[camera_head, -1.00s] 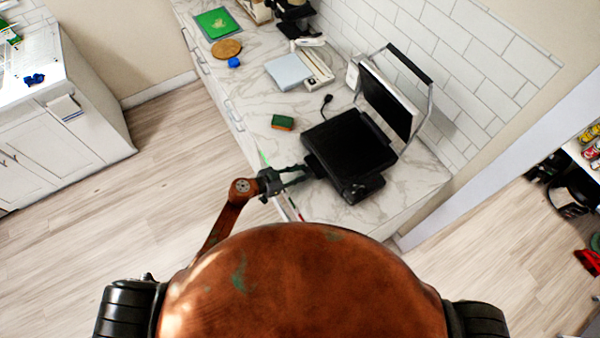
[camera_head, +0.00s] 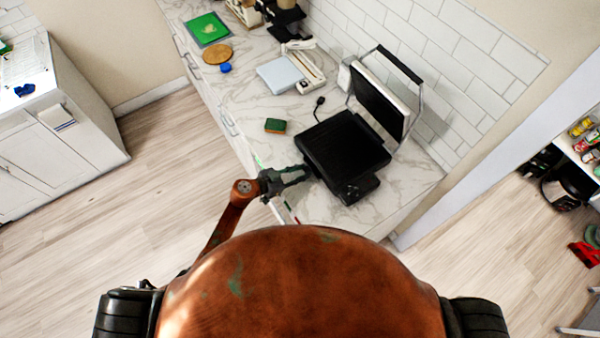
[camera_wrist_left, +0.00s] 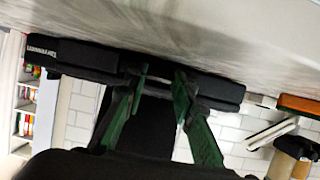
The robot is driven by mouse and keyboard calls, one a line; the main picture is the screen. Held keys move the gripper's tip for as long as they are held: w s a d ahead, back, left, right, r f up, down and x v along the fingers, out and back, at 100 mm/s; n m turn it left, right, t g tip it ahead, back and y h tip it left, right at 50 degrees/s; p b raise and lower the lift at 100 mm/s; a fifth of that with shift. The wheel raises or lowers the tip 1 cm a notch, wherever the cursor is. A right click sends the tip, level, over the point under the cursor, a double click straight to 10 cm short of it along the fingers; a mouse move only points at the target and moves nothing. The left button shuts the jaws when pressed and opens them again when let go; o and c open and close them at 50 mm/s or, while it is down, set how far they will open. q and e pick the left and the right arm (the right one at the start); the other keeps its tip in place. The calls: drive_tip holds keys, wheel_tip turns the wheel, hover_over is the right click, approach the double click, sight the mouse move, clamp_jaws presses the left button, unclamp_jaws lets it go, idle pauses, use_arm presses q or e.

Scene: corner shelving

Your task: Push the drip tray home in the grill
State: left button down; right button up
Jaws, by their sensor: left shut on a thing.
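The black grill (camera_head: 345,150) stands on the marble counter with its lid (camera_head: 378,100) raised. In the left wrist view its dark side (camera_wrist_left: 75,58) spans the picture just beyond the fingers. My left gripper (camera_head: 304,174) is at the grill's left side, level with its lower edge. In the left wrist view its green fingers (camera_wrist_left: 162,82) are shut on a small dark part, which I take for the drip tray's front (camera_wrist_left: 160,88). The rest of the tray is hidden in the grill, and its exact depth cannot be told. My right gripper is not in view.
A green and orange sponge (camera_head: 275,126) lies left of the grill, near a black plug (camera_head: 320,101). A pale blue scale (camera_head: 280,74) and a cork mat (camera_head: 217,54) are farther back. A tiled wall (camera_head: 450,60) stands behind the grill.

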use_arm(q)
drive_tip(key=shift+w+d, duration=0.45)
drive_tip(key=shift+d, duration=0.25)
drive_tip(key=c, duration=1.5)
unclamp_jaws()
drive_tip(key=shift+c, duration=0.2)
drive_tip(key=shift+a, duration=0.1)
drive_tip(key=shift+s+a+r, duration=0.1)
drive_tip(key=shift+s+a, duration=0.1)
drive_tip(key=shift+a, duration=0.05)
drive_tip(key=v, duration=1.1)
drive_tip(key=shift+s+a+r, duration=0.1)
